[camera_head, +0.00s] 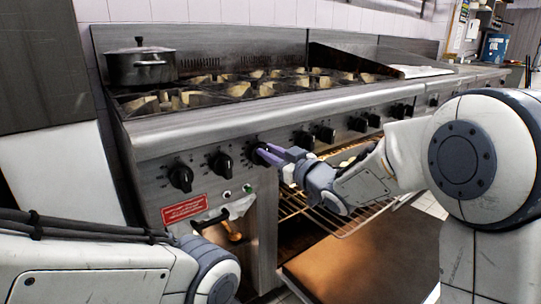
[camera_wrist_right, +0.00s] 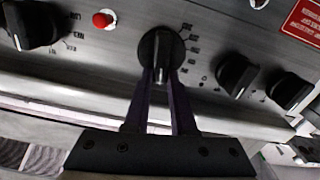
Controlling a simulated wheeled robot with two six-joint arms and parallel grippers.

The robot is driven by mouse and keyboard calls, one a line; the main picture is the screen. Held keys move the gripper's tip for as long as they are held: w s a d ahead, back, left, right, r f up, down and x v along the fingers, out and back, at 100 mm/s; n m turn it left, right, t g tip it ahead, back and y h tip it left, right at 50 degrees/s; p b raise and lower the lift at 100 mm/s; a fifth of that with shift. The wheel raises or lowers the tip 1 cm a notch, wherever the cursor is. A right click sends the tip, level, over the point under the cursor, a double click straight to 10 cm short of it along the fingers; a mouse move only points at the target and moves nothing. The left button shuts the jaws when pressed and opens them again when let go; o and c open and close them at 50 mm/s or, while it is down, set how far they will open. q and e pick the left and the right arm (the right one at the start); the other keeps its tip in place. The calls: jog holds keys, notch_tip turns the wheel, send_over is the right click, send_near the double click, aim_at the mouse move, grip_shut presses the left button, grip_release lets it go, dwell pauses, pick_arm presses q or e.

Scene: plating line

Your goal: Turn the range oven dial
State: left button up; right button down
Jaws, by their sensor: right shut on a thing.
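The black oven dial (camera_wrist_right: 160,48) is on the steel front panel in the right wrist view, with printed marks beside it. In the head view the dial (camera_head: 256,152) is partly hidden by my right gripper (camera_head: 268,154). The purple fingers of my right gripper (camera_wrist_right: 162,76) are closed on the dial's grip, one on each side. My left arm comes in at the lower left of the head view, and its gripper does not show.
More black knobs (camera_head: 181,177) line the range front (camera_head: 222,133) on both sides. A lidded pot (camera_head: 140,68) stands on the back left of the range. A red sign (camera_head: 184,208) is below the left knobs. An oven rack (camera_head: 330,218) shows below my right arm.

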jog(key=n+b, duration=0.3)
jog(key=a+f+n+b, duration=0.1)
jog(key=n+b, duration=0.1)
jog(key=n, duration=0.2)
jog(key=s+n+b, duration=0.1)
jog(key=n+b, duration=0.2)
jog(key=n, duration=0.1)
jog(key=shift+a+f+b, duration=0.2)
jog(key=shift+f+b, duration=0.15)
jog(key=shift+f, duration=0.05)
jog(key=shift+s+a+f+n+b, duration=0.1)
jog(key=shift+n+b, duration=0.7)
jog(key=shift+n, duration=0.15)
jog(key=shift+f+n+b, duration=0.1)
jog(key=shift+n+b, duration=0.7)
jog(key=shift+n, duration=0.15)
jog(key=c, duration=0.7)
grip_release()
jog(key=shift+c, duration=0.2)
jog(key=shift+r, duration=0.1)
